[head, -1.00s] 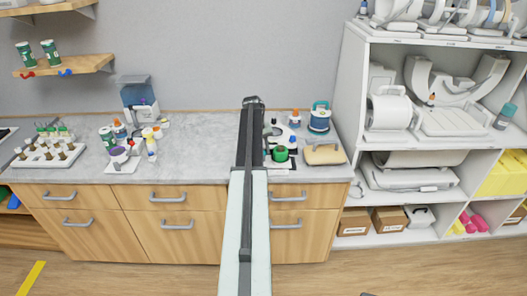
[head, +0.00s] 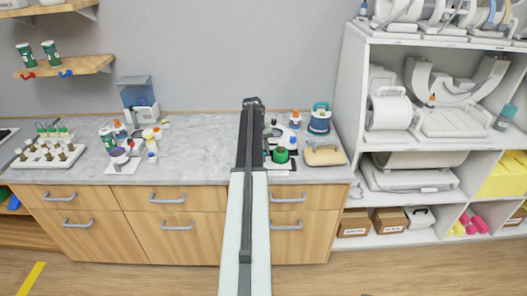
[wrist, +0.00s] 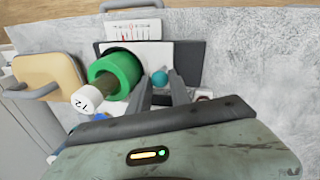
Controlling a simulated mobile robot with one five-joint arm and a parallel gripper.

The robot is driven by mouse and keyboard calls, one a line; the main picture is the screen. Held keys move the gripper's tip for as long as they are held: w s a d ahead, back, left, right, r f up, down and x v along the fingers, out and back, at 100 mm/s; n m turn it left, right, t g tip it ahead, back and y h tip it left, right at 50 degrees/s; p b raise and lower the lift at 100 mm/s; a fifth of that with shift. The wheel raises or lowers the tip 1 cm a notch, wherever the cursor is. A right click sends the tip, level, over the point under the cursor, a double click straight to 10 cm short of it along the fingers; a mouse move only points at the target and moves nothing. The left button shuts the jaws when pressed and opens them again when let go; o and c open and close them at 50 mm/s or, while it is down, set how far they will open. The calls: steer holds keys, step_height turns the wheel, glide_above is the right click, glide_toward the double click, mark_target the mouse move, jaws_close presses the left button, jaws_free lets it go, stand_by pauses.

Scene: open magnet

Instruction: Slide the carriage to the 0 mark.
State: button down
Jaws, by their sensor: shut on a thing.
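In the wrist view a small teal ball-shaped knob (wrist: 159,78), which looks like the carriage's handle, sits between the two fingers of my gripper (wrist: 162,82). The gripper is shut on it. The knob is in front of a white and dark grey base plate (wrist: 190,58). A white scale card (wrist: 132,31) with red marks lies beyond the plate. Its figures are too small to read, so I cannot tell where the 0 mark is. In the head view my arm hides the gripper and most of the device.
A green ring (wrist: 128,68) on a brown rod with a white end marked 12 (wrist: 87,99) stands close left of my fingers. A tan block with a handle (wrist: 48,76) lies farther left. Grey worktop is clear to the right. Shelves (head: 352,100) stand right of the counter.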

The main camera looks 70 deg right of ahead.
steer(key=shift+a, duration=0.1)
stand_by(0.4)
steer(key=shift+w+a, duration=0.2)
steer(key=shift+w, duration=0.3)
steer(key=shift+w+a, duration=0.15)
steer(key=shift+w, duration=0.3)
steer(key=c, duration=1.2)
jaws_free()
steer(key=shift+s, duration=0.1)
steer(key=shift+d, duration=0.1)
step_height(320, 180, up, 8)
steer(key=w+p, duration=0.1)
steer(key=p, duration=0.6)
steer(key=shift+a+f+p, duration=0.15)
steer(key=shift+a+p, duration=0.2)
steer(key=shift+a, duration=0.1)
steer(key=shift+w+f, duration=0.1)
